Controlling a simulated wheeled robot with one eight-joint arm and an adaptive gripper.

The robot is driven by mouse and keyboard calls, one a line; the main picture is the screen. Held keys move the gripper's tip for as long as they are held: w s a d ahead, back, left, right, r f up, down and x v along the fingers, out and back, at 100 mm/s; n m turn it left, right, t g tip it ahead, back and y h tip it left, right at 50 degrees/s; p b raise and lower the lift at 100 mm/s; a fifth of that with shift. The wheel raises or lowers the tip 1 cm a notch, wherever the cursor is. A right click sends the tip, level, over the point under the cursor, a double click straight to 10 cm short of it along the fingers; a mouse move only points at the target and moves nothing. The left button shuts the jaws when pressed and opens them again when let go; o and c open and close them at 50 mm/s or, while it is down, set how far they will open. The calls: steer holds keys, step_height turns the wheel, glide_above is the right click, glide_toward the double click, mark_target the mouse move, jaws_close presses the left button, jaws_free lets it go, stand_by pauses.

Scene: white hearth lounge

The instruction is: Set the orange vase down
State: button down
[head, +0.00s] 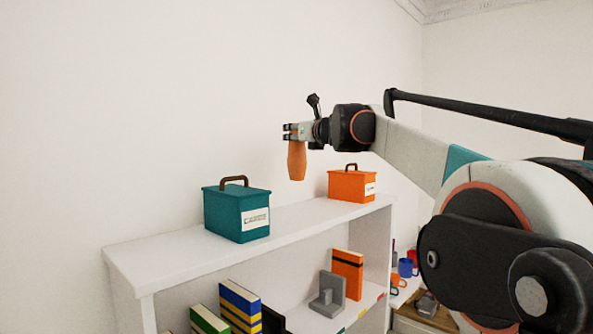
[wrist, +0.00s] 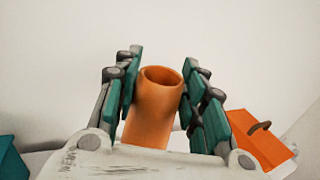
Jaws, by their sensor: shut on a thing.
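The orange vase (head: 297,162) hangs upright below my gripper (head: 298,132) in the head view, above the white shelf top and apart from it. In the wrist view the vase (wrist: 152,108) stands between the two teal-padded fingers of my gripper (wrist: 160,92), its round open mouth showing. The gripper is shut on the vase near its upper part. The vase's lower end is hidden in the wrist view.
On the white shelf unit (head: 180,257) stand a teal box (head: 222,216) at left and an orange box (head: 345,188) at right, with bare top between them. Books (head: 240,308) and a grey bookend (head: 328,295) sit below. Mugs (head: 405,267) stand at right.

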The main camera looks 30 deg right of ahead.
mark_target(301, 168)
step_height(301, 168, down, 10)
steer(key=shift+f+p, duration=0.2)
steer(key=shift+p, duration=0.3)
steer(key=c, duration=1)
jaws_free()
steer(key=shift+f, duration=0.1)
